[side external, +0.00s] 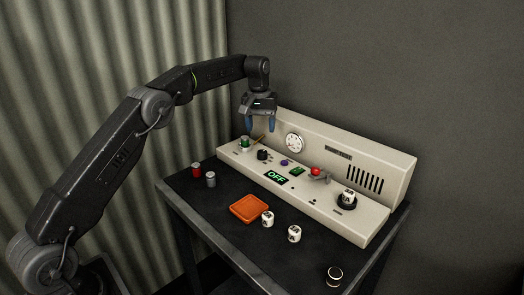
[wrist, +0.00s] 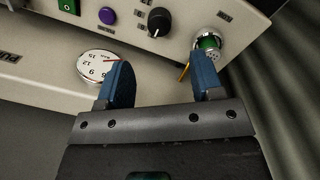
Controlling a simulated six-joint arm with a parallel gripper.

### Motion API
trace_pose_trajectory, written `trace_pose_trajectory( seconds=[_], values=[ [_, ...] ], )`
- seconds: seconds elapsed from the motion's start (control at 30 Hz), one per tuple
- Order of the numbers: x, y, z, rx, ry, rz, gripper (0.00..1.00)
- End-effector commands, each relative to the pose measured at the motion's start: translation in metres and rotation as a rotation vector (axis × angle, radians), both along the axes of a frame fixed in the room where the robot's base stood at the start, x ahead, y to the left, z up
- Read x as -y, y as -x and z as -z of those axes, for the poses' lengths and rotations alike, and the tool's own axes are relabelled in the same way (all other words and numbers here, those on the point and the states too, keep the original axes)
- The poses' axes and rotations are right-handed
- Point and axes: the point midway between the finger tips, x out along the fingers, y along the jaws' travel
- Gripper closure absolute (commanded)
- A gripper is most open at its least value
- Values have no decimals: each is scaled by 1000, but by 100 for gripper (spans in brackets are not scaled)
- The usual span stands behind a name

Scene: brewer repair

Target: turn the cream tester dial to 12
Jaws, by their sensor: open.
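The cream tester (side external: 230,153) is a long console with a raised back panel. A round white dial with numbers and a thin red hand (wrist: 92,66) sits on the back panel; the left finger covers its right edge in the wrist view. It also shows in the side view (side external: 294,143). A black knob with a white pointer mark (wrist: 158,21) is on the lower deck, also in the side view (side external: 262,155). My gripper (side external: 260,125) is open and empty above the console's left part. Its blue fingers (wrist: 161,68) are apart, with the knob beyond the gap between them.
A green cylinder with a metal end (wrist: 208,42) sits in the deck's left end, with a thin orange stick (wrist: 184,72) nearby. A purple button (wrist: 107,15) and green switch (wrist: 69,6) are beside the knob. An orange tray (side external: 249,208) and white blocks (side external: 294,234) lie in front.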

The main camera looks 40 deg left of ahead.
Motion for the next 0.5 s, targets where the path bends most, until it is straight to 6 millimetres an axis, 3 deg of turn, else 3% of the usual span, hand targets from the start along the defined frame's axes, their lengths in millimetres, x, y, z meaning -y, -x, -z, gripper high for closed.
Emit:
trace_pose_trajectory(
  seconds=[0.3, 0.5],
  values=[
    [3, -1, 63, -2, 1, 2, 40],
    [4, -2, 84, 1, 0, 2, 40]
  ],
)
